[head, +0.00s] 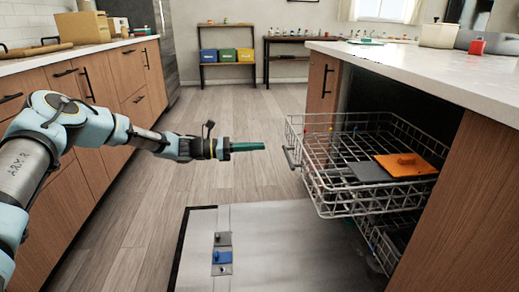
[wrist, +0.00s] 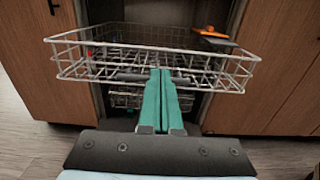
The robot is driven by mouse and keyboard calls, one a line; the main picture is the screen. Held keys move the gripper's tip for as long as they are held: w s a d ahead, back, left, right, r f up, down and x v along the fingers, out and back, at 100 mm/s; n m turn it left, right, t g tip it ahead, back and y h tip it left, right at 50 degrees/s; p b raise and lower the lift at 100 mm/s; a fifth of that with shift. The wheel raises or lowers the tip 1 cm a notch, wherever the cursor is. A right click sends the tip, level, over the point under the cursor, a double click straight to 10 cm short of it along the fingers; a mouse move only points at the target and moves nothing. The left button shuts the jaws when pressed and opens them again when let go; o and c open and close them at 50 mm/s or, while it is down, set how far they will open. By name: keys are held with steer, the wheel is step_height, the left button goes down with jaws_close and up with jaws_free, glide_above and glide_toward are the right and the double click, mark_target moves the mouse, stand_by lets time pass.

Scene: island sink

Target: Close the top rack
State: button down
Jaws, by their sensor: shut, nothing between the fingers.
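The top rack (head: 345,200) of the dishwasher is a grey wire basket, pulled well out from under the counter. It has a dark handle (head: 291,158) on its front side. In the wrist view the rack (wrist: 90,68) lies ahead, with its handle (wrist: 132,77) partly hidden behind the fingers. My gripper (head: 263,146) has green fingers, shut and empty. It is in front of the rack, to the left of the handle in the head view, with a gap between them. The fingers also show in the wrist view (wrist: 160,90), pointing at the rack front.
A lower rack (head: 378,240) shows underneath. An orange board (head: 420,165) and a grey one (head: 368,172) lie in the top rack. The floor to the left is clear.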

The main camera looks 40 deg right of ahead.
mark_target(300, 144)
steer(key=x, duration=1.1)
steer(key=shift+d+f+b, duration=0.1)
steer(key=shift+b, duration=0.3)
steer(key=shift+s, duration=0.1)
